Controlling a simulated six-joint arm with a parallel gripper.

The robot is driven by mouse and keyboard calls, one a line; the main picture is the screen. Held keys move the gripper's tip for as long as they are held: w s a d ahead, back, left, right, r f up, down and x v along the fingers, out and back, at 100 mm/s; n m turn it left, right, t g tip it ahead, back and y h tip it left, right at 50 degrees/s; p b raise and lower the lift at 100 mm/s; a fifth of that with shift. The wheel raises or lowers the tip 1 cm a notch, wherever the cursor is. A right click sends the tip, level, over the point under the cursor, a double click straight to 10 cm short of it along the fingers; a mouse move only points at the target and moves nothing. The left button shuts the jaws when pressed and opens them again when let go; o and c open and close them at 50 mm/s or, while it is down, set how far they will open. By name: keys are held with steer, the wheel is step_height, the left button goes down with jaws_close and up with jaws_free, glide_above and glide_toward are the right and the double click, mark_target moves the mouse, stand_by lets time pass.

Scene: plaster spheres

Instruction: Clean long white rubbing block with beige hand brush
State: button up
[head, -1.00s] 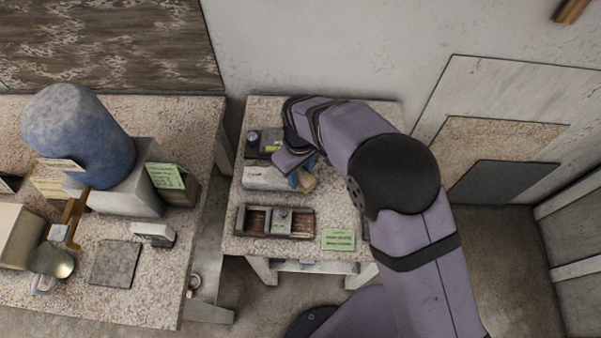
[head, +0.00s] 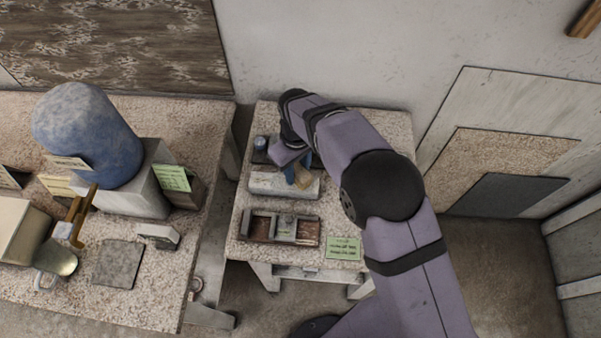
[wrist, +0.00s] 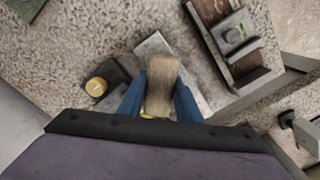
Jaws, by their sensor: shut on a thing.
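My gripper (wrist: 158,103) is shut on a beige hand brush (wrist: 162,80), held between its two blue fingers in the wrist view. In the head view the brush (head: 303,179) shows below my gripper (head: 292,168), over the right part of the long white rubbing block (head: 268,184). The block also shows in the wrist view (wrist: 150,46), partly hidden behind the brush. I cannot tell whether the brush touches the block.
A dark wooden tray with a grey block in it (head: 254,225) lies in front of the white block. A green note (head: 343,248) lies at the table's front right. A small dark box (head: 260,150) stands behind. The left table holds a blue rounded form (head: 88,135).

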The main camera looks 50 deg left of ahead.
mark_target(307, 180)
stand_by(0.5)
steer(key=shift+d, duration=1)
steer(key=shift+d, duration=0.15)
steer(key=shift+d+p, duration=0.35)
steer(key=shift+d, duration=0.6)
steer(key=shift+a, duration=1.1)
steer(key=shift+a, duration=0.1)
